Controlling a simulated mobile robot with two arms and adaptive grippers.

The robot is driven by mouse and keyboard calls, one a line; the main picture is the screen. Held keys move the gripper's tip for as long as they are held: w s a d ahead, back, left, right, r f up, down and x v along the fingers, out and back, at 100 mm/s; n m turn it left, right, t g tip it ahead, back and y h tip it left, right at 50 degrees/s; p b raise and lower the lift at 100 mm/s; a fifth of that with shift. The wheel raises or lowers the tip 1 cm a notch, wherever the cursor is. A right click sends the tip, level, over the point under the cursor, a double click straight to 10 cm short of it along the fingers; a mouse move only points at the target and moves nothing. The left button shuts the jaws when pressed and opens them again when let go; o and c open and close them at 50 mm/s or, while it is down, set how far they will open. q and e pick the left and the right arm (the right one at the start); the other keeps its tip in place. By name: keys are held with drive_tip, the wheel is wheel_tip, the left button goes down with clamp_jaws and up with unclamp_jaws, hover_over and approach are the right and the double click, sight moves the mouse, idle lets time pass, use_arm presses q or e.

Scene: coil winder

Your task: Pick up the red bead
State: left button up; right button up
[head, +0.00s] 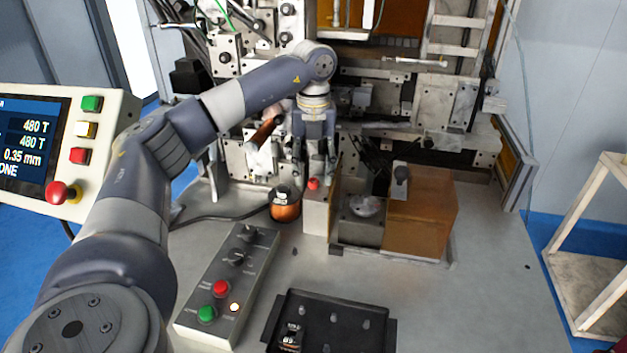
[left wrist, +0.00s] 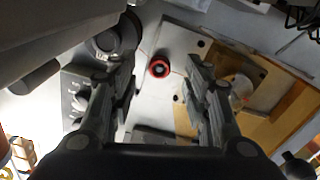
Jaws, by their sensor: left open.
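The red bead (head: 313,183) sits on top of a pale block (head: 318,215) in the middle of the machine table. In the left wrist view the red bead (left wrist: 160,68) shows as a red ring with a dark centre, on a light surface. My left gripper (head: 314,176) is open, pointing down, close above the bead. In the left wrist view the left gripper (left wrist: 165,92) has its fingers apart, with the bead seen between and just beyond the tips. Nothing is between the fingers. My right gripper is in neither view.
A copper coil (head: 285,205) stands left of the pale block. An orange-brown box (head: 422,215) stands to the right. A button panel (head: 225,285) and a black tray (head: 345,318) lie nearer. Machine parts rise close behind the gripper.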

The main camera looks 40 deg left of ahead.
use_arm(q)
drive_tip(key=shift+f, duration=0.9)
drive_tip(key=c, duration=0.8)
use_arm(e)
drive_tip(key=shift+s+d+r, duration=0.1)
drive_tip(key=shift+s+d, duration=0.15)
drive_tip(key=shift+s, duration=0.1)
use_arm(q)
drive_tip(key=shift+r, duration=0.15)
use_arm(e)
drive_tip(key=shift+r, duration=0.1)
